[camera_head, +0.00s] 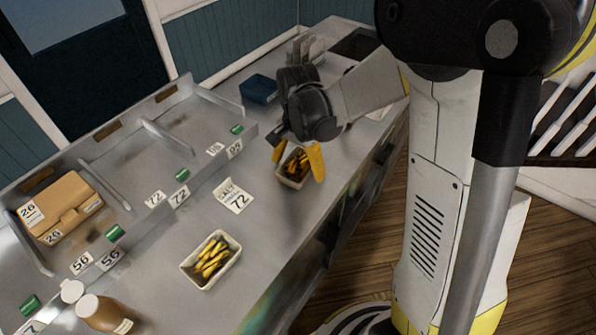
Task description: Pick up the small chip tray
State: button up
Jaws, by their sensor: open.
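A small chip tray (286,180) with cream walls and dark golden chips stands on the steel counter. My gripper (299,158) is right above it, pointing down. Its two yellow fingers are open, one at the tray's left side and one at its right. The right finger hides part of the tray's right edge. I cannot tell whether the fingers touch it. A second chip tray (193,274), pale and with brighter yellow chips, stands nearer on the counter and looks larger.
A paper marked SALT 72 (233,195) lies left of the small tray. A dark blue container (259,88) stands behind. A sectioned metal rack (150,129) on the left holds a cardboard box (62,207). Bottles (105,312) stand at front left. Counter between the trays is clear.

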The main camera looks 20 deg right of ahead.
jog(key=shift+r, duration=0.1)
jog(key=c, duration=1.5)
jog(key=shift+c, duration=0.4)
jog(key=shift+r, duration=0.15)
